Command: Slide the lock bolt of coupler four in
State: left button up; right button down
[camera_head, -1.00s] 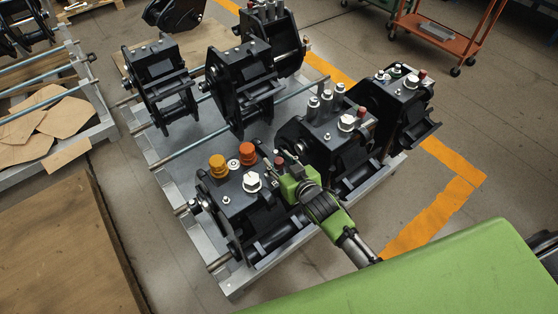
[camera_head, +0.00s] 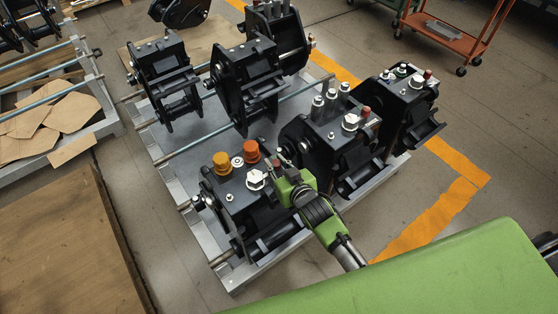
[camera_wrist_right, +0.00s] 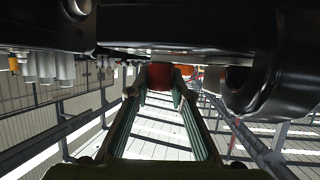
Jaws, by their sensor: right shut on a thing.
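The front coupler (camera_head: 240,213) is a black block with one yellow cap (camera_head: 221,162) and one orange cap (camera_head: 251,151) on top, beside a white hex head (camera_head: 256,179). My green right gripper (camera_head: 279,168) is at the right side of its top, close to the hex head. In the right wrist view, the fingertips (camera_wrist_right: 159,93) are shut on a red-ended piece, the lock bolt (camera_wrist_right: 160,74), under a black edge of the coupler. Most of the bolt is hidden. I see no number on the coupler. My left gripper is not in view.
Several other black couplers stand on the same grey rack (camera_head: 193,227); one with grey plugs (camera_head: 318,142) is close to the right of my gripper. A wooden board (camera_head: 65,240) lies at left. An orange cart (camera_head: 440,35) stands at the back right.

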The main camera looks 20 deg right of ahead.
jog(key=shift+s+a+f, duration=0.1)
jog(key=shift+a, duration=0.05)
jog(key=c, duration=1.8)
grip_release()
jog(key=shift+a, duration=0.1)
jog(key=v, duration=1.2)
